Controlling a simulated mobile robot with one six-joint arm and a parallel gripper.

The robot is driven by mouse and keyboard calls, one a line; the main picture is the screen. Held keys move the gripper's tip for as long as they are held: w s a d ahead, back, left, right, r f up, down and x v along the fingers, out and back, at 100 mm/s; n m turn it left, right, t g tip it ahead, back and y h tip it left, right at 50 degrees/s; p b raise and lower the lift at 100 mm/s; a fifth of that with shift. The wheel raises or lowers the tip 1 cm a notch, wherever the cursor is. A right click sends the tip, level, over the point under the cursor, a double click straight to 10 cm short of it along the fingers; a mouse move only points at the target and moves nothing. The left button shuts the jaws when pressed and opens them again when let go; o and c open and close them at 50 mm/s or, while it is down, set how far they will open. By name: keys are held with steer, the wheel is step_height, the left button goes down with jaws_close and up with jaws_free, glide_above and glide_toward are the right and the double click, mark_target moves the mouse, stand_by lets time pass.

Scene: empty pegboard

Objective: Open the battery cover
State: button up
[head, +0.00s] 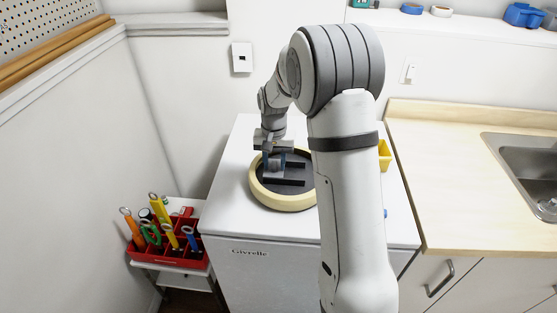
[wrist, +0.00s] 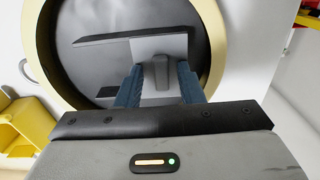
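A round object with a cream rim (head: 283,203) and a dark recessed face lies flat on a white appliance. The rim also shows in the wrist view (wrist: 213,40). Inside the recess is a light grey panel (wrist: 172,45) with a darker grey raised tab; it seems to be the battery cover, lying flat in place. My gripper (wrist: 160,76) is over the panel with its blue-grey fingers apart, one on each side of the tab. Gaps show between the tab and the fingers; contact lower down cannot be told. In the head view my gripper (head: 274,166) is above the recess.
Dark raised bars (wrist: 105,40) lie in the recess beside the panel. A yellow bin (head: 385,155) stands on the white appliance (head: 265,231) to the right. A red caddy of tools (head: 195,261) is at lower left. A counter with a sink (head: 530,165) is at right.

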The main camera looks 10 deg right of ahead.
jaws_close()
stand_by(0.3)
